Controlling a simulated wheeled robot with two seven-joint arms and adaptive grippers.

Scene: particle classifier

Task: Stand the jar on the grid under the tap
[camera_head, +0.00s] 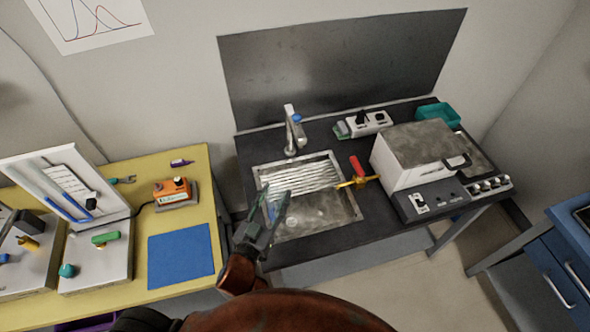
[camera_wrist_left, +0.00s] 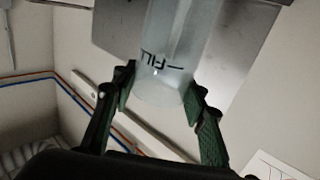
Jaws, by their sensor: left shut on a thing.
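The jar is a translucent vessel with a FILL mark, and it shows large in the left wrist view (camera_wrist_left: 165,75). My left gripper (camera_wrist_left: 160,88) is shut on it, one dark green finger on each side. In the head view my left gripper (camera_head: 276,208) is over the left front part of the sink, and the jar is a small bluish shape partly hidden by the fingers. The ribbed grid (camera_head: 305,177) lies in the back half of the sink, with nothing seen standing on it. The tap (camera_head: 292,130) rises behind it. My right gripper is not in view.
A brass valve with a red handle (camera_head: 357,172) is at the sink's right edge. A white box-shaped device (camera_head: 418,155) stands right of it. A socket strip (camera_head: 366,122) is behind. On the left, a yellow table (camera_head: 190,220) bears a blue mat (camera_head: 181,256).

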